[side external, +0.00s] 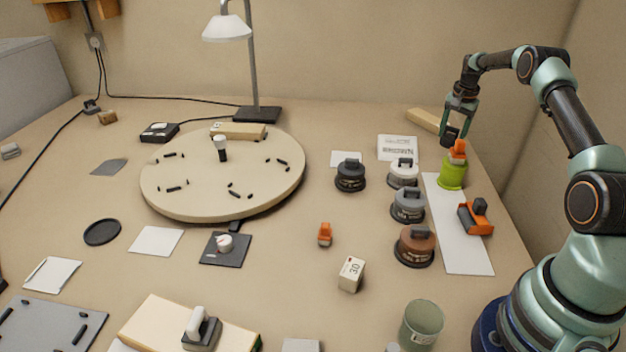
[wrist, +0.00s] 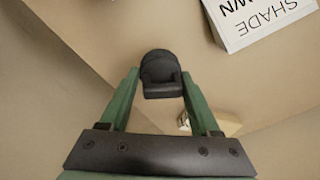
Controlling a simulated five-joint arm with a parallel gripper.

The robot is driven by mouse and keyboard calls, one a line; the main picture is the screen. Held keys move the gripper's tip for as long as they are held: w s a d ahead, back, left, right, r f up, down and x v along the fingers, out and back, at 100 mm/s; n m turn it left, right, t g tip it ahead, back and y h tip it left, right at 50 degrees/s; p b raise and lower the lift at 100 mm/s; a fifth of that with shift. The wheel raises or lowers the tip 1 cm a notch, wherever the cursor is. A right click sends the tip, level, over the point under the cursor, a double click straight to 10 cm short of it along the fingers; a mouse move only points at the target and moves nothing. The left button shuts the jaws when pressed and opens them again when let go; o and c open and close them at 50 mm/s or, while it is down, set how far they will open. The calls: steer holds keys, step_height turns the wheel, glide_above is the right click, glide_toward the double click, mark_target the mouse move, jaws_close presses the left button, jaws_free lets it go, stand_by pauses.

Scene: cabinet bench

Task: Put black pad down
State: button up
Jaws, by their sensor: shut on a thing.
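My gripper (side external: 456,124) is at the far right of the bench, raised above the surface. It is shut on a small black pad (side external: 449,135) with a block-shaped grip. In the wrist view the black pad (wrist: 160,66) sits between the two green fingers (wrist: 160,84), its rounded body beyond the grip. Another black, round, handled piece (side external: 350,177) stands on the bench to the left.
White (side external: 403,174), grey (side external: 408,206) and brown (side external: 415,247) handled pieces stand near a white strip (side external: 455,240). An orange tool (side external: 475,217) lies on the strip. A printed card (side external: 397,147) and wooden bar (side external: 424,120) lie near the gripper. A round board (side external: 210,200) fills the middle left.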

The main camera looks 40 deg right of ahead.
mark_target(451, 137)
steer(key=shift+f, duration=2.1)
steer(key=shift+f, duration=0.1)
steer(key=o, duration=1.4)
steer(key=shift+o, duration=0.2)
